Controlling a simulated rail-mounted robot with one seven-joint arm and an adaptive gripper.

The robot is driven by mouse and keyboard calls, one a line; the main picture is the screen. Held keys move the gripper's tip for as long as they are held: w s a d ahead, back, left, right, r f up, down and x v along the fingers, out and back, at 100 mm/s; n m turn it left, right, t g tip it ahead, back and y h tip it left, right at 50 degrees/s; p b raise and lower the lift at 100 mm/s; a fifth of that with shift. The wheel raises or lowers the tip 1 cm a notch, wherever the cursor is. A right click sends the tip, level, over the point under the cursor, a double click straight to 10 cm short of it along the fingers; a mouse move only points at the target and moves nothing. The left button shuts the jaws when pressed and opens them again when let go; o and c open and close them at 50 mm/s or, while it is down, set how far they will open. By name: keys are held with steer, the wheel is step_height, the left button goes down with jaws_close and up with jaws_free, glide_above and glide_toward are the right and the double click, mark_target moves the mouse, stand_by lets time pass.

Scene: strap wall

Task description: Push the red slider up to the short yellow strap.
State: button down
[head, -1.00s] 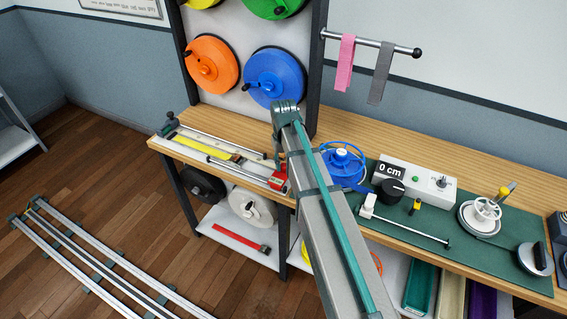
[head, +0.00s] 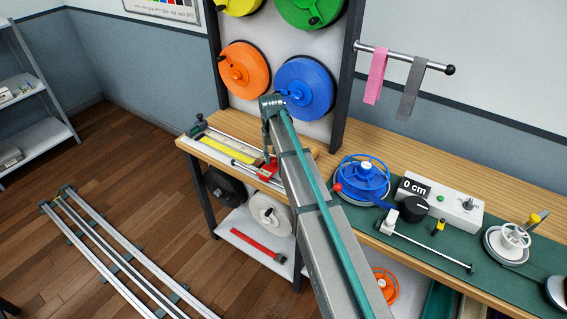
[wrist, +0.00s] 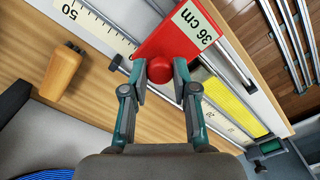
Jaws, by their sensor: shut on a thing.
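The red slider (head: 268,169) sits on the measuring rail on the bench, partly behind my arm in the head view. In the wrist view the slider (wrist: 176,37) carries a "36 cm" label. My gripper (wrist: 160,72) is shut on the slider's round red knob, one finger on each side. The short yellow strap (head: 226,149) lies along the rail to the left of the slider. In the wrist view the strap (wrist: 233,102) lies at the lower right of the slider, its metal end close to it. I cannot tell whether they touch.
A brown handle (wrist: 62,74) lies on the bench beside the rail. A blue reel (head: 364,181) and a "0 cm" readout box (head: 440,204) stand to the right of my arm. Strap reels hang on the panel behind.

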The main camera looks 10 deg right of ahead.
steer(key=shift+w+a, duration=0.35)
steer(key=shift+w, duration=0.05)
steer(key=c, duration=0.9)
jaws_free()
steer(key=shift+a, duration=0.1)
step_height(320, 180, up, 12)
steer(key=shift+r, duration=0.1)
